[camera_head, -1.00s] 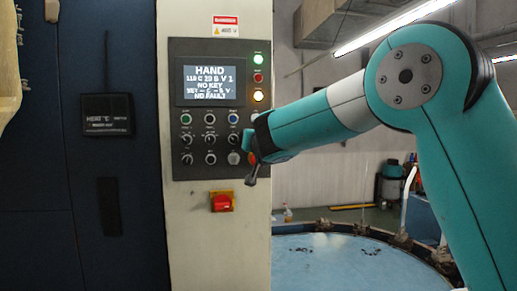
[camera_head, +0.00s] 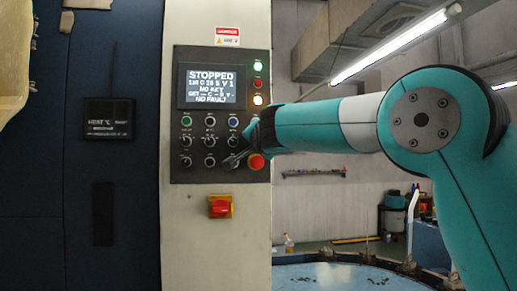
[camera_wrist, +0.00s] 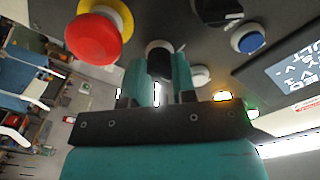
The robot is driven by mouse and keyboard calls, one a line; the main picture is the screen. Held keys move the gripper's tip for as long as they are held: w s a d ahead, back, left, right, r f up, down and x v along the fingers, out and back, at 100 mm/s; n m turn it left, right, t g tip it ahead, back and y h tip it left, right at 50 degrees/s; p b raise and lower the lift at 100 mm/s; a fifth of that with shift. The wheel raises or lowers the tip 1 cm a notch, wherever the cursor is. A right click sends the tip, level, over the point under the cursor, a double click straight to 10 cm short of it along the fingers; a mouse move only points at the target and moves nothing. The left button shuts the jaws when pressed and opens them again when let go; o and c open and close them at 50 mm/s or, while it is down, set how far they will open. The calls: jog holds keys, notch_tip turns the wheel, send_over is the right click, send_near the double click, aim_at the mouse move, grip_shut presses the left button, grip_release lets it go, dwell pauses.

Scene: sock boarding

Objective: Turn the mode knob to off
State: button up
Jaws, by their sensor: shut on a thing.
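The control panel (camera_head: 222,66) carries a screen (camera_head: 211,87) that reads STOPPED, with NO KEY and NO FAULT below. Several black knobs sit in rows under it; their labels are too small to read. In the wrist view my gripper (camera_wrist: 158,66) is shut on a black knob (camera_wrist: 159,62), with one teal finger on each side. I cannot tell from its label that this is the mode knob, and its pointer is hidden.
A red mushroom button (camera_head: 256,161) is close beside my gripper; it also shows in the wrist view (camera_wrist: 92,38). Another black knob (camera_wrist: 216,10) and a blue button (camera_wrist: 247,38) are close by. A red-and-yellow switch (camera_head: 220,207) is lower on the cabinet.

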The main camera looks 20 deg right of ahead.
dwell(0.4)
jog(key=o, duration=0.9)
jog(key=shift+o, duration=0.2)
jog(key=b+v, duration=0.6)
jog(key=v, duration=1.1)
jog(key=shift+s, duration=0.2)
